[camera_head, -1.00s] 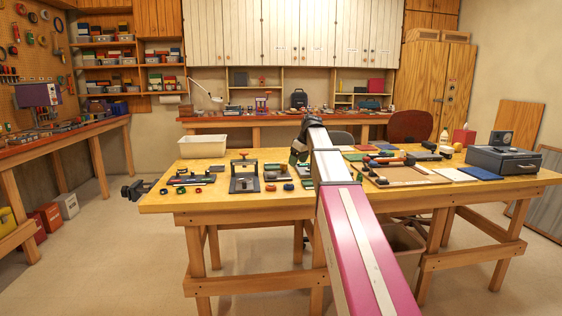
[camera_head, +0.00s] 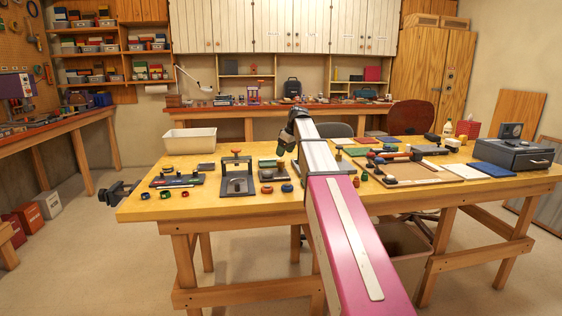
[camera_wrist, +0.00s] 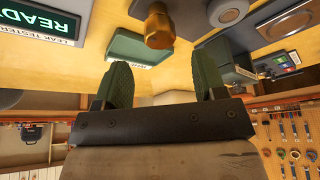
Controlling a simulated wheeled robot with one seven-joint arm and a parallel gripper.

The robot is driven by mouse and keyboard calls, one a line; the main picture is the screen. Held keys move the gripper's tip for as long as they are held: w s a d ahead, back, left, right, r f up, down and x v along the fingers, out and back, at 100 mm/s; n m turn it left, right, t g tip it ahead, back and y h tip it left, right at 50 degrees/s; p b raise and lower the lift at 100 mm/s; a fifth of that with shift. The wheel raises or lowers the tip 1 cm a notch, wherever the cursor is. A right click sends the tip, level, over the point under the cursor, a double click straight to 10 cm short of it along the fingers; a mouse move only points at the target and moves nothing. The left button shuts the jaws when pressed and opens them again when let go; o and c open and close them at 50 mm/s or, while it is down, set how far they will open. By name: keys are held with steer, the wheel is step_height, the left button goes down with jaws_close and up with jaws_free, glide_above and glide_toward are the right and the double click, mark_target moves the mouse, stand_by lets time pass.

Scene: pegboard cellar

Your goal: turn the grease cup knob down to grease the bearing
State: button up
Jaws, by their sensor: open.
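A brass-coloured fitting (camera_wrist: 158,27) with a wider end stands ahead of the gap between the fingers, apart from both. It looks like the grease cup, but I cannot tell for sure. The bearing is not clearly identifiable. In the head view my arm hides part of the bench around there.
A black stand with a red knob (camera_head: 237,153) is left of my gripper. A white bin (camera_head: 190,140) stands at the back left. A wooden board (camera_head: 411,170) and a grey case (camera_head: 511,153) are to the right. A leak tester sign (camera_wrist: 52,25) shows in the wrist view.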

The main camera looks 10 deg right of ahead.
mark_target(281, 161)
steer(key=shift+x, duration=2.75)
steer(key=c, duration=0.9)
